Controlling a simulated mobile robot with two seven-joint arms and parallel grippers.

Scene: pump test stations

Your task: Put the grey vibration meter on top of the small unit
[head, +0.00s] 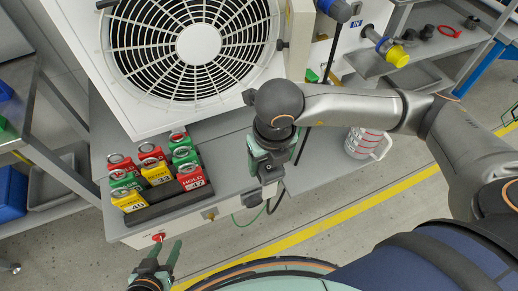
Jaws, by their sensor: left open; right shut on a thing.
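My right gripper (268,178) is over the front edge of the bench, below the fan unit, pointing down. It is shut on a small grey thing (269,172), mostly hidden by the fingers; I cannot tell for sure that it is the grey vibration meter. My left gripper (163,250) is open and empty, low in front of the bench's left end. A large white unit with a round fan grille (198,44) stands on the bench. I cannot pick out with certainty which unit is the small one.
A dark rack (165,212) of red, yellow and green tags stands on the bench (225,150), left of my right gripper. A clear measuring jug (362,143) is at right. A red button (158,237) is on the bench front. Shelves with blue bins stand at far left.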

